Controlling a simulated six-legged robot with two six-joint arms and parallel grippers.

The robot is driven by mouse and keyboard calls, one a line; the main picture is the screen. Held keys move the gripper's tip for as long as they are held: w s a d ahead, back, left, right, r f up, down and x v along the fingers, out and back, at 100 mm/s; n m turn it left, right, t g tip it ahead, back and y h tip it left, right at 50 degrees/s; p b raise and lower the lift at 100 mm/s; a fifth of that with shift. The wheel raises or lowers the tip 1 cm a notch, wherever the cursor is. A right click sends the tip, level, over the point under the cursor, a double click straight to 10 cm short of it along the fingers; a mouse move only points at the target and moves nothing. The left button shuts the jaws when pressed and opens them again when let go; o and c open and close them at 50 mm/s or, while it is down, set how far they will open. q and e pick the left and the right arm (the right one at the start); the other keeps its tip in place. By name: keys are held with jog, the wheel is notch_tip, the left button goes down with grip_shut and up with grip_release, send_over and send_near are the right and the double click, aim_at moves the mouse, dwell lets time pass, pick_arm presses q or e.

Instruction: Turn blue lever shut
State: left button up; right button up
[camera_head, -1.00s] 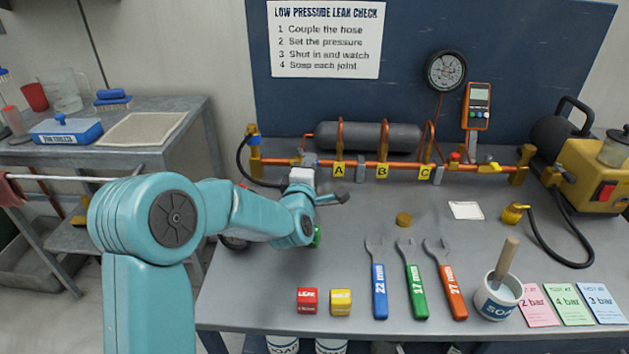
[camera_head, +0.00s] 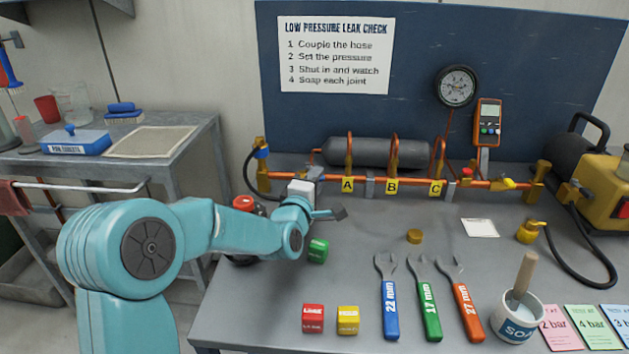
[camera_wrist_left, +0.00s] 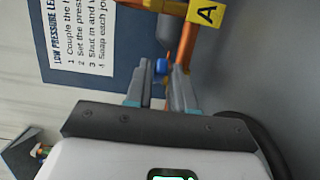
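The blue lever (camera_wrist_left: 161,66) shows in the left wrist view as a small blue piece by the orange pipe, close to the yellow A tag (camera_wrist_left: 205,12). My left gripper (camera_wrist_left: 161,76) has its two grey fingers apart, one on each side of the blue piece. I cannot tell whether they touch it. In the head view my left gripper (camera_head: 314,172) is at the left part of the orange pipe (camera_head: 410,182), just left of tag A, and its fingers hide the lever there. My right gripper is not in view.
A hose fitting with a blue collar (camera_head: 262,153) stands at the pipe's left end. A green cube (camera_head: 318,250) lies just below my left wrist. Red (camera_head: 313,319) and yellow (camera_head: 347,320) cubes, several wrenches and a soap pot (camera_head: 517,318) are toward the front.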

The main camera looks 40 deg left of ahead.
pick_arm(q)
jog(key=b+v, duration=0.1)
jog(key=v, duration=1.5)
jog(key=shift+s, duration=0.2)
